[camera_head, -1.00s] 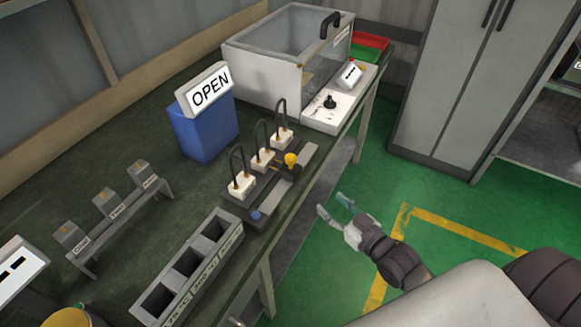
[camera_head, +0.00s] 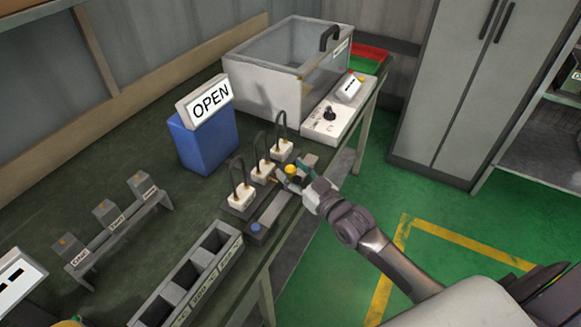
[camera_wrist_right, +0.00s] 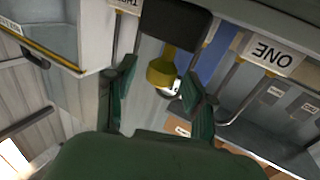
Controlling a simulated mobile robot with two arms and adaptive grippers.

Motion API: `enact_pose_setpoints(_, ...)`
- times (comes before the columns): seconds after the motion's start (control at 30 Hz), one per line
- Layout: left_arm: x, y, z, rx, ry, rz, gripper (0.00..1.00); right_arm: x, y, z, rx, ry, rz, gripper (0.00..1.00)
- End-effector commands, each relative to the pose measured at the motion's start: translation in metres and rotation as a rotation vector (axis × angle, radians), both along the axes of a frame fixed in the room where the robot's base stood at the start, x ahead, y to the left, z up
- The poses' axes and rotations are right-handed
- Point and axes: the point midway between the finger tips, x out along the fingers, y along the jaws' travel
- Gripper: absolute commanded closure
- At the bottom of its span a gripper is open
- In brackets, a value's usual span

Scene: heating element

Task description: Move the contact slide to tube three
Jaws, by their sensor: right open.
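The contact slide shows as a yellow knob (camera_head: 291,170) on a rail (camera_head: 270,212) in front of three white tube blocks. It stands near the middle and far blocks, and a blue knob (camera_head: 256,227) sits at the rail's near end. In the right wrist view the yellow knob (camera_wrist_right: 163,72) is between my open fingers, with a dark block above it. A label reading ONE (camera_wrist_right: 268,53) is at right, and a partly cut-off label starting TH (camera_wrist_right: 128,5) is at top left. My right gripper (camera_head: 297,176) is open at the knob. My left gripper is not in view.
The far tube block (camera_head: 282,150) stands near a clear-sided tank (camera_head: 270,80) with a control panel. A blue box (camera_head: 203,147) with an OPEN sign is behind the blocks. A grey compartment rack (camera_head: 190,275) is nearer, and small labelled blocks stand at left.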

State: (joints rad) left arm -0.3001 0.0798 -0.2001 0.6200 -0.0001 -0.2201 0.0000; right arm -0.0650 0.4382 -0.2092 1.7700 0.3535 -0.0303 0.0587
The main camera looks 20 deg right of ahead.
Motion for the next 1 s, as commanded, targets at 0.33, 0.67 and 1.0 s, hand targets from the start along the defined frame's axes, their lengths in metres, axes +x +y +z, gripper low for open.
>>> enact_pose_setpoints(0.33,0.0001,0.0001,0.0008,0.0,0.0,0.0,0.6,0.0114,0.0034,-0.0002,0.0,0.0,0.0,0.46)
enact_pose_setpoints(0.67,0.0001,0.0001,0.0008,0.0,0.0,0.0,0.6,0.011,0.0033,-0.0001,0.0,0.0,0.0,0.84)
enact_pose_setpoints(1.0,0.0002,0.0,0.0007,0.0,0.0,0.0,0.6,0.011,0.003,-0.0001,0.0,0.0,0.0,1.0)
